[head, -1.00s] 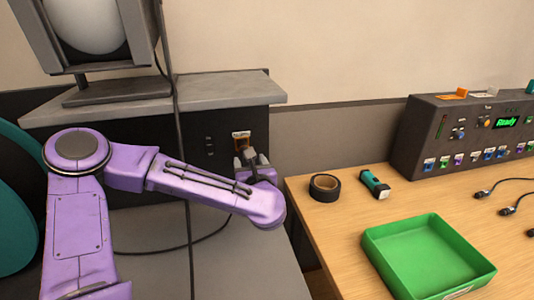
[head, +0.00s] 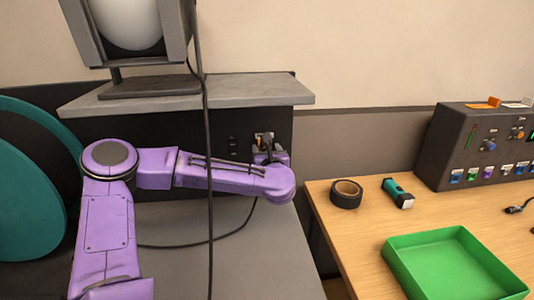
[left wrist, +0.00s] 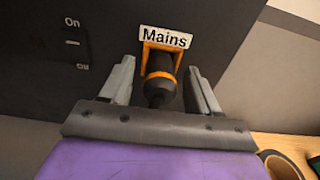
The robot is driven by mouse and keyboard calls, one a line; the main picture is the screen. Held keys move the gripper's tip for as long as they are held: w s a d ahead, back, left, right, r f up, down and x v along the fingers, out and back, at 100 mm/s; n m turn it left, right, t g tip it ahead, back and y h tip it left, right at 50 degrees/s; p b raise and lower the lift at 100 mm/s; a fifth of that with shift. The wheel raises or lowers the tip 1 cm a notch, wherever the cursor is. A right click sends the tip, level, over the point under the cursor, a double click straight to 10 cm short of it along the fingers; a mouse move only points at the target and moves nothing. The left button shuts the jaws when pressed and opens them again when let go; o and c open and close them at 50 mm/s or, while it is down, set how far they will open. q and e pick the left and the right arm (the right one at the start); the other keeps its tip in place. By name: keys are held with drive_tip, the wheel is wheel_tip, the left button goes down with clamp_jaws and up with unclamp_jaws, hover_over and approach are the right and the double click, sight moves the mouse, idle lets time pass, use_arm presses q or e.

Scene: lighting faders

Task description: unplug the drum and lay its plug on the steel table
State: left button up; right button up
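The black plug (left wrist: 159,82) with an orange ring sits in the orange-framed socket (left wrist: 165,47) under the Mains label. The socket shows small in the head view (head: 263,137). My left gripper (left wrist: 161,72) is open, one finger on each side of the plug, with gaps between. In the head view my left gripper (head: 268,152) is at the socket and mostly hides the plug. The teal drum (head: 30,200) stands at the far left. A black cable (head: 185,246) runs over the grey steel table (head: 245,262) and up towards the gripper. My right gripper is out of view.
A lamp (head: 125,25) stands on the grey top (head: 240,92) above the socket panel, its cable hanging across the view. The wooden table (head: 345,235) at right holds black tape (head: 346,194), a torch (head: 398,193), a green tray (head: 455,262) and a control desk (head: 450,150).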

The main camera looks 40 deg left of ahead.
use_arm(q)
drive_tip(key=c, duration=1)
drive_tip(key=shift+f, duration=0.1)
drive_tip(key=shift+b+v, duration=0.3)
drive_tip(key=shift+v, duration=2.15)
